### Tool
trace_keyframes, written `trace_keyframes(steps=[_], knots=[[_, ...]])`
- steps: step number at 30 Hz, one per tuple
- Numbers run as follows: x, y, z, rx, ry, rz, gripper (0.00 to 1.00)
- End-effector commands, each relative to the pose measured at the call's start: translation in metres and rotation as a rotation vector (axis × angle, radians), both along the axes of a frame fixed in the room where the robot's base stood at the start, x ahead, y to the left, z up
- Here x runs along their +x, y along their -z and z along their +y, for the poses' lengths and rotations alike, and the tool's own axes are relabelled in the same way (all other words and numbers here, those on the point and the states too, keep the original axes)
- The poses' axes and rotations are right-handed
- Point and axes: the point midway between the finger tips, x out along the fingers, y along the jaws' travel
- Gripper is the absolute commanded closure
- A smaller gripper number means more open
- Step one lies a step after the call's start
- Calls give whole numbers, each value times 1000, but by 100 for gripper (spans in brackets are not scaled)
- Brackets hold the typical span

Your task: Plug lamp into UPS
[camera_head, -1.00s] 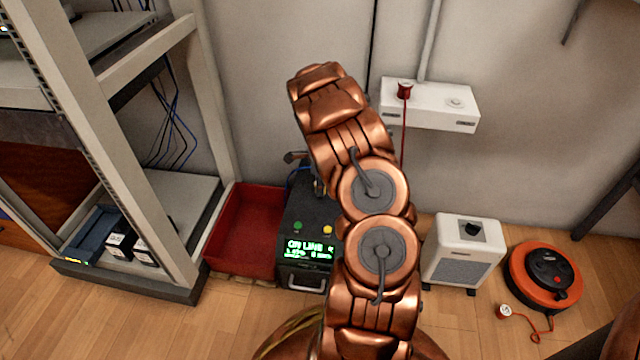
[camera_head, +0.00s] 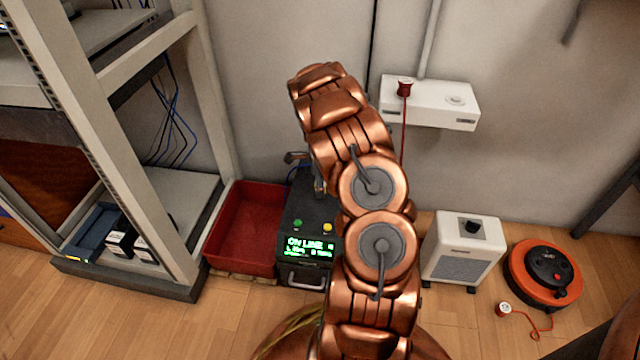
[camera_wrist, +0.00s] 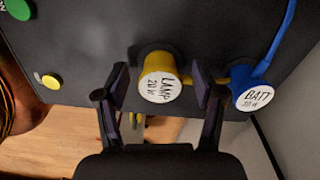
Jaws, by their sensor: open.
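The UPS (camera_head: 308,212) is a black box on the floor with a green lit "ON LINE" display, partly hidden by my arm. Its dark panel (camera_wrist: 95,35) fills the upper wrist view. A yellow plug (camera_wrist: 158,80) with a white face reading "LAMP 20 W" stands on that panel, apparently at a dark round socket. My gripper (camera_wrist: 160,72) is open, with one finger on each side of the lamp plug and visible gaps to both. A blue plug (camera_wrist: 250,90) marked "BATT", with a blue cable, sits just right of the right finger.
A red tray (camera_head: 243,225) stands left of the UPS, beside a rack (camera_head: 150,150). A white box (camera_head: 465,248) and an orange cable reel (camera_head: 543,275) stand to the right. A white wall shelf (camera_head: 430,108) holds a red plug (camera_head: 404,88) with a hanging red cord.

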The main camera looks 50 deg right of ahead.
Motion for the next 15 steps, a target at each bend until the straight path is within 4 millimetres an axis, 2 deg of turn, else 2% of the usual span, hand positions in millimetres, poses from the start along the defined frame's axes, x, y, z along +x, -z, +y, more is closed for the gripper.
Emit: trace_keyframes(steps=[9,15], knots=[[0,-2,0,0,0,0,31],[0,-17,0,-1,0,0,31]])
